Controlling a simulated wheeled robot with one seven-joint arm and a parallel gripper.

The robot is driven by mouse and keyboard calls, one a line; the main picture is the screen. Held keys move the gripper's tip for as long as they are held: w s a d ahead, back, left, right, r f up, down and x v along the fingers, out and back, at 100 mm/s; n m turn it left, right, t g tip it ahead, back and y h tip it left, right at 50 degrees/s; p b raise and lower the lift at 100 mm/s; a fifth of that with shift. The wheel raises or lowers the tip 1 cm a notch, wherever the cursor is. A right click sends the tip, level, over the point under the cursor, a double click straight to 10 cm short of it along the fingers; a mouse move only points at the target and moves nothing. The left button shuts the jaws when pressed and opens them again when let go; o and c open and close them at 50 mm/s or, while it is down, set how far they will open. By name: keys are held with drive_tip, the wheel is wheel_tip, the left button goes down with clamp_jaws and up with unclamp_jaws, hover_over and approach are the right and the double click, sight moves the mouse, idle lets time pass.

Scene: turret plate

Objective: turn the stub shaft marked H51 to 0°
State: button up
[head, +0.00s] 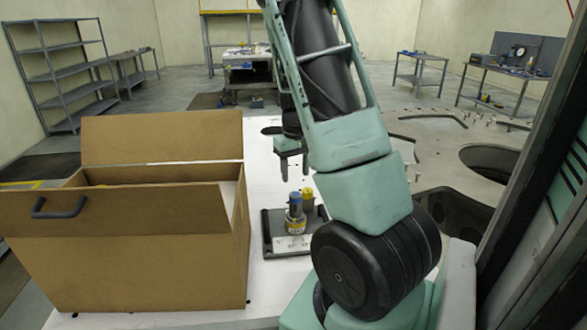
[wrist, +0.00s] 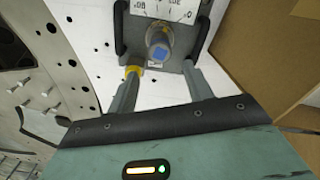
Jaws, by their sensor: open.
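A stub shaft with a blue top (head: 295,200) stands upright on a dark mount, with a grey body and a yellow band low down. It also shows in the wrist view (wrist: 159,50), just beyond and between my fingertips. A second, yellow piece (head: 308,194) stands behind it to the right; in the wrist view yellow (wrist: 133,71) shows at my left fingertip, and I cannot tell whether they touch. My gripper (head: 292,172) is open and empty, above and behind the mount. It also shows in the wrist view (wrist: 160,70). No H51 mark is legible.
The dark mount (head: 270,240) carries a white label plate (wrist: 175,10) with upside-down print. An open cardboard box (head: 120,255) stands close on the left of the white tabletop (head: 262,160).

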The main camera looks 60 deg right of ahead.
sight(296, 194)
drive_tip(key=shift+f+b, duration=3.05)
drive_tip(key=shift+f, duration=0.9)
drive_tip(key=c, duration=0.7)
drive_tip(key=shift+c, duration=0.2)
drive_tip(key=m+p, duration=0.1)
drive_tip(key=m, duration=0.2)
drive_tip(key=shift+r+p, duration=0.15)
drive_tip(key=shift+p, duration=0.25)
drive_tip(key=shift+m+p, duration=0.5)
drive_tip(key=shift+m, duration=1)
drive_tip(key=o, duration=0.7)
